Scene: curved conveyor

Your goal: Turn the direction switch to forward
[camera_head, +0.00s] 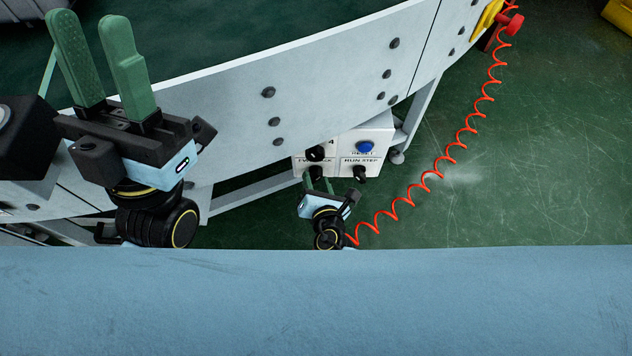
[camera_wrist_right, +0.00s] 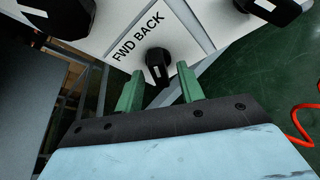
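The direction switch (camera_wrist_right: 157,60) is a black knob with a white mark, beside the label "FWD BACK" in the right wrist view. It sits on the white control panel (camera_head: 342,158) below the conveyor's side. My right gripper (camera_wrist_right: 160,69) is open, with its green fingertips on either side of the knob's lower end and gaps visible between. In the head view my right gripper (camera_head: 318,178) is small and partly covers this switch. Exactly where the knob points is hard to tell. My left gripper (camera_head: 92,35) is open and empty, raised in front of the conveyor at the left.
The panel also has a blue reset button (camera_head: 365,147), a "RUN STEP" knob (camera_head: 360,173) and another black knob (camera_head: 316,153). A coiled red cable (camera_head: 427,178) hangs at the right. The conveyor's pale side wall (camera_head: 330,75) runs above the panel. Green floor lies right.

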